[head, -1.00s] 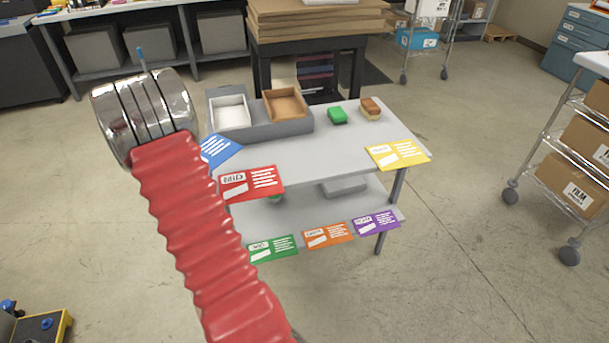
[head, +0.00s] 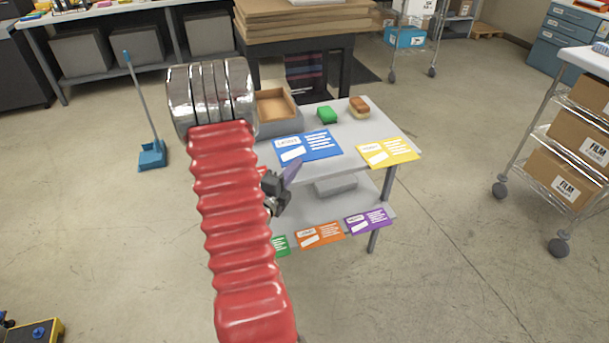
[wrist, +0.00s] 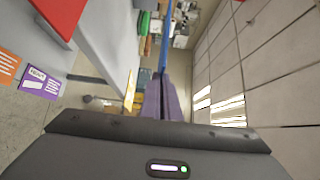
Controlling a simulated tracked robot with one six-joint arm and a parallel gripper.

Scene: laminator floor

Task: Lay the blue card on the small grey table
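The blue card (head: 307,148) shows face up at the front of the small grey table (head: 350,127), left of the yellow card (head: 388,151). My gripper (head: 291,172) is at the card's near edge, with its purple fingers shut on it. In the wrist view the blue card (wrist: 165,42) is a thin edge-on strip running out from between the fingers (wrist: 165,98). The table top (wrist: 112,30) lies to its left there. I cannot tell whether the card touches the table. My red sleeved arm hides the table's left part.
The red card (wrist: 62,14) sits at the table's edge. Orange (head: 320,234), purple (head: 368,221) and green (head: 281,245) cards are on the lower shelf. A green block (head: 327,115), a brown-and-yellow block (head: 359,107) and a tray box (head: 277,105) stand farther back on top.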

